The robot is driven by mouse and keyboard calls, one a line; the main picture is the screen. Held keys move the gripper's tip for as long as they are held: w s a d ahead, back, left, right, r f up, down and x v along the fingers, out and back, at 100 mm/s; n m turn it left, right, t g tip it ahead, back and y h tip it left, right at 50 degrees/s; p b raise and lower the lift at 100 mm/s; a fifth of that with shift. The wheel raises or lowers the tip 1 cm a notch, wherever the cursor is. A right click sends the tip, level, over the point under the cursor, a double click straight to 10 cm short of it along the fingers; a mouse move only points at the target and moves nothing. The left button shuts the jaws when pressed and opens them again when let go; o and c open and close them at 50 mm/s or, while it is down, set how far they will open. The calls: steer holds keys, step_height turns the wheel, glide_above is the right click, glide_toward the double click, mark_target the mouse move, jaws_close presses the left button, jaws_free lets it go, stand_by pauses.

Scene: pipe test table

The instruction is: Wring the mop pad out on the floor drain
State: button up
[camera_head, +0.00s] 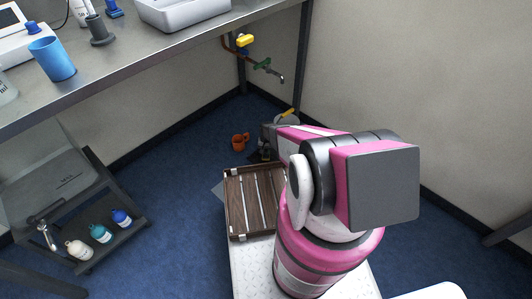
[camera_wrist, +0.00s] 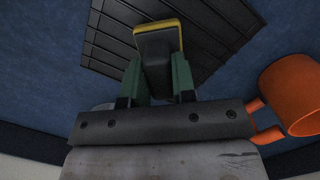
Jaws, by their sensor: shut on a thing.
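In the wrist view, my gripper (camera_wrist: 156,78) has its green fingers closed on a dark block with a yellow rim (camera_wrist: 158,42). It may be the mop pad, but its material is not clear. The held block overlaps a dark slatted grate (camera_wrist: 108,42) on the blue floor, which looks like the floor drain. I cannot tell whether the block touches the grate. In the head view my gripper (camera_head: 265,151) is small, low near the back corner and partly hidden by my arm.
A steel bench (camera_head: 130,50) is at upper left, above a low rack with bottles (camera_head: 100,233).

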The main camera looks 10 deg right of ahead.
mark_target(266, 151)
steer(key=shift+r, duration=3.15)
